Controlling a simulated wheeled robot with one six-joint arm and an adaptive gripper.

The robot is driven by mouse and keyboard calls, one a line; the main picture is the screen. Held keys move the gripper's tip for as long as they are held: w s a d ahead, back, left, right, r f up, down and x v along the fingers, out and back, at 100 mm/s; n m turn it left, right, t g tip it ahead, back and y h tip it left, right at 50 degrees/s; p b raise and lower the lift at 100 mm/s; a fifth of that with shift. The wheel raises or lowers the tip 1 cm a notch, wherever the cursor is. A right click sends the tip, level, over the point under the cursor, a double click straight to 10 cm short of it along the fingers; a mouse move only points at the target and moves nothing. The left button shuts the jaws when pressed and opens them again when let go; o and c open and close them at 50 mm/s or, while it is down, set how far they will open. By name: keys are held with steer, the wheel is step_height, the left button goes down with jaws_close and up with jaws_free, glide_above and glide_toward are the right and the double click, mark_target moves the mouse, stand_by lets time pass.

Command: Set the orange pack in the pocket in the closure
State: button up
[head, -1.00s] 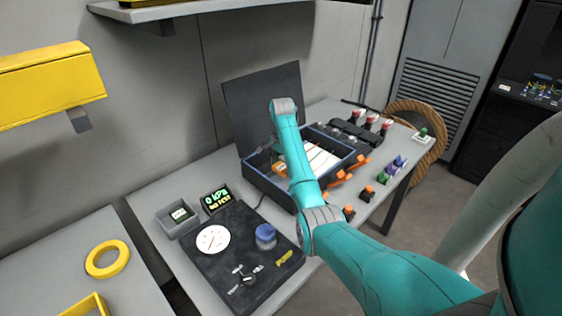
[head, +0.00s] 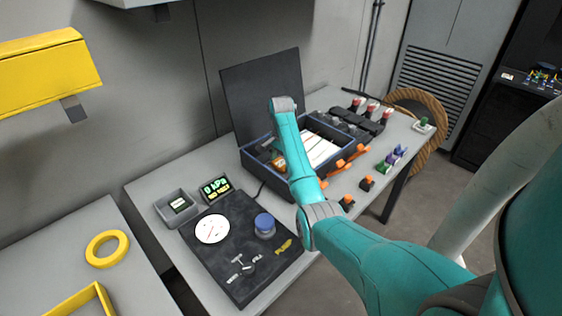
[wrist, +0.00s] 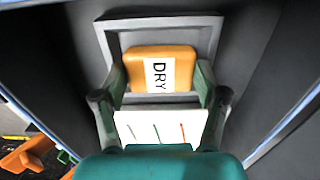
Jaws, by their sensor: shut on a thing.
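The orange pack (wrist: 178,68), with a white DRY label, is held between the two fingers of my gripper (wrist: 160,88) in the wrist view. It lies within the outline of the square grey pocket (wrist: 112,42); I cannot tell whether it touches the pocket floor. The closure (head: 262,178) is an open dark box with blue edges and a raised black lid (head: 262,92). My gripper reaches down into its left part. In the head view a small part of the orange pack (head: 279,163) shows beside my arm, which hides most of the gripper.
A white tray with coloured lines (wrist: 165,127) lies beside the pocket. Orange clips (head: 335,167) stand along the closure's front edge. A black pump panel (head: 235,262) with a blue knob (head: 264,225) is at the near left. The closure walls stand close around my gripper.

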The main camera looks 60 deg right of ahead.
steer(key=shift+f, duration=0.5)
steer(key=o, duration=1.1)
